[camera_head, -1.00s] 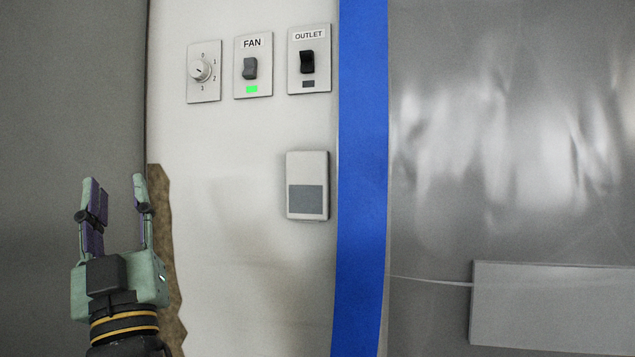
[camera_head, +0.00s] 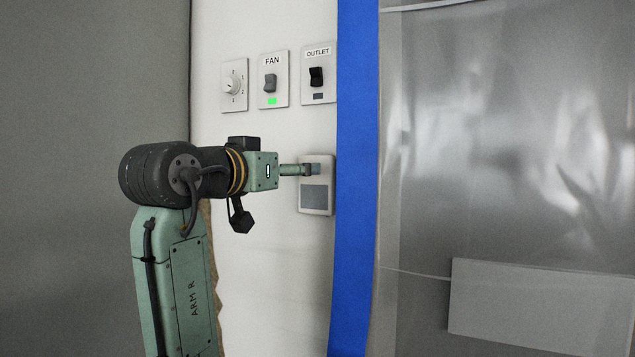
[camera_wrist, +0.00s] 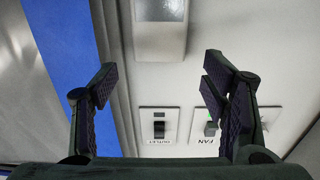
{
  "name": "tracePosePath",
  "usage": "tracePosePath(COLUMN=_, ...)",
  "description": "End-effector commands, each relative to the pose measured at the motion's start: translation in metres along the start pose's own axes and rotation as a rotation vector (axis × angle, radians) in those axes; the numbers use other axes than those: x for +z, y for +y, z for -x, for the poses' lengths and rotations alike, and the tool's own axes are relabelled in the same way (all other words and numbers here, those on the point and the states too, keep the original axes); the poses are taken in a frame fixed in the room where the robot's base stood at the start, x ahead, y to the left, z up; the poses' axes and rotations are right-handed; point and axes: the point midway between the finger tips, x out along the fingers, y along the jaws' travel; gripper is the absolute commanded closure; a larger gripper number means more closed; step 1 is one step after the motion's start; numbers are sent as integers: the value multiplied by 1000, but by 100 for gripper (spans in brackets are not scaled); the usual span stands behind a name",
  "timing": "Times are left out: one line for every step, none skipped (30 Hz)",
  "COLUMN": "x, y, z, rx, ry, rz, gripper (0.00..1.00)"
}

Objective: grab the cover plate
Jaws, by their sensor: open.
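A small white plate (camera_head: 317,200) with a grey rectangle is on the white wall, below the OUTLET switch; I take it as the cover plate. In the wrist view, which is upside down, its near part (camera_wrist: 160,30) shows at the top, cut off by the frame edge. My gripper (camera_head: 313,169) points right in the head view, its fingers overlapping the plate's upper part. In the wrist view my gripper (camera_wrist: 158,85) is open and empty, with its fingers spread wide and the plate beyond them. I cannot tell whether a finger touches the plate.
Above the plate are a dial (camera_head: 234,86), the FAN switch (camera_head: 272,80) with a green light, and the OUTLET switch (camera_head: 317,76). Blue tape (camera_head: 355,200) runs vertically just right of the plate. Plastic sheeting (camera_head: 500,150) hangs further right. The wall below the plate is clear.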

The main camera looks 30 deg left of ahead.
Motion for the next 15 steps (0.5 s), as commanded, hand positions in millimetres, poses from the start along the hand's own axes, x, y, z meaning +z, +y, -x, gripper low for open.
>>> tracePosePath(x=-2, y=1, z=-10, rx=3, ry=-2, rz=1, gripper=32)
tracePosePath(x=-2, y=1, z=-15, rx=2, ry=-2, rz=1, gripper=32)
tracePosePath(x=-2, y=0, z=-21, rx=1, ry=-1, rz=1, gripper=32)
tracePosePath(x=-2, y=0, z=-25, rx=0, ry=-1, rz=2, gripper=32)
tracePosePath(x=-2, y=0, z=-29, rx=0, ry=-1, rz=1, gripper=32)
tracePosePath(x=-1, y=0, z=-32, rx=0, ry=0, rz=1, gripper=32)
tracePosePath(x=-1, y=0, z=-35, rx=-1, ry=1, rz=1, gripper=32)
tracePosePath(x=-1, y=0, z=-36, rx=-1, ry=2, rz=1, gripper=32)
tracePosePath(x=-1, y=0, z=-38, rx=-1, ry=2, rz=1, gripper=32)
tracePosePath(x=-1, y=0, z=-41, rx=-1, ry=2, rz=1, gripper=32)
tracePosePath(x=-1, y=0, z=-43, rx=0, ry=1, rz=1, gripper=32)
tracePosePath(x=0, y=1, z=-48, rx=0, ry=0, rz=2, gripper=32)
tracePosePath(x=0, y=1, z=-53, rx=0, ry=0, rz=2, gripper=32)
tracePosePath(x=0, y=1, z=-58, rx=0, ry=0, rz=2, gripper=32)
tracePosePath(x=1, y=1, z=-64, rx=0, ry=0, rz=2, gripper=32)
